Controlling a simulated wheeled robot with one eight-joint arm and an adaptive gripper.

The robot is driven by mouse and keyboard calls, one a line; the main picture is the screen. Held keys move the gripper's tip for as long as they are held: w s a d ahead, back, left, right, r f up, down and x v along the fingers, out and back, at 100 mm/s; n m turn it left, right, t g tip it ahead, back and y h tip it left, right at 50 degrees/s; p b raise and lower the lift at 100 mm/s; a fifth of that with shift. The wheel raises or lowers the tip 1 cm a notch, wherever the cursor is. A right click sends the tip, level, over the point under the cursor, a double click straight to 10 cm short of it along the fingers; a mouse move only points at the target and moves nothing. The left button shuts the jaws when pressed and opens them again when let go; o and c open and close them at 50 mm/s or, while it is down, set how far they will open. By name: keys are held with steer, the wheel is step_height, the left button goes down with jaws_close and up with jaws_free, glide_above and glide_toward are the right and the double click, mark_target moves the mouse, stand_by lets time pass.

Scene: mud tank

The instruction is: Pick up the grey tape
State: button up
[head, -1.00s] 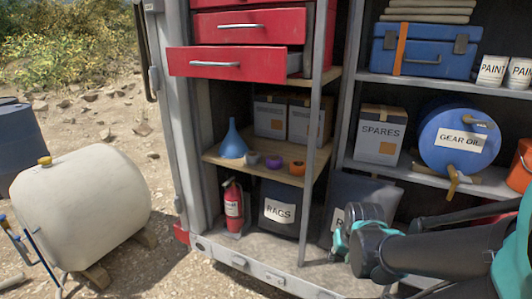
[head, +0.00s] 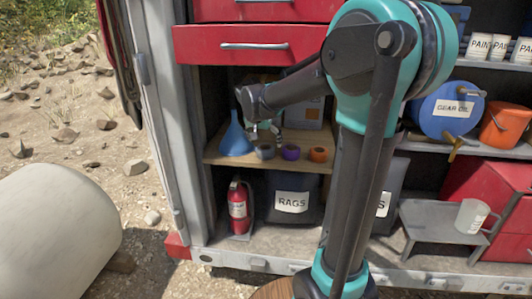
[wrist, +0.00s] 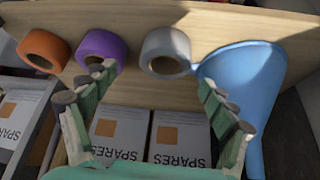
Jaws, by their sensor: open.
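The grey tape (head: 265,152) is a roll on the wooden shelf, between the blue funnel and the purple tape. In the wrist view the grey tape (wrist: 166,52) lies ahead of my fingertips, near the middle of the opening, with its hole visible. My gripper (wrist: 152,82) is open and empty. In the head view my gripper (head: 264,132) is above the shelf near the grey tape, partly hidden by my arm. The grey tape touches or nearly touches the funnel in the wrist view; I cannot tell which.
The purple tape (wrist: 102,48) and orange tape (wrist: 43,50) stand in a row beside the grey one. The blue funnel (head: 235,140) is close on its other side. A red drawer (head: 245,44) hangs above.

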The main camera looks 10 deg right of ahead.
mark_target(265, 147)
steer(key=x, duration=0.5)
steer(key=shift+w+a+f, duration=0.25)
steer(key=shift+a+f, duration=0.05)
steer(key=shift+f, duration=0.1)
steer(key=shift+c, duration=0.4)
steer(key=c, duration=1.2)
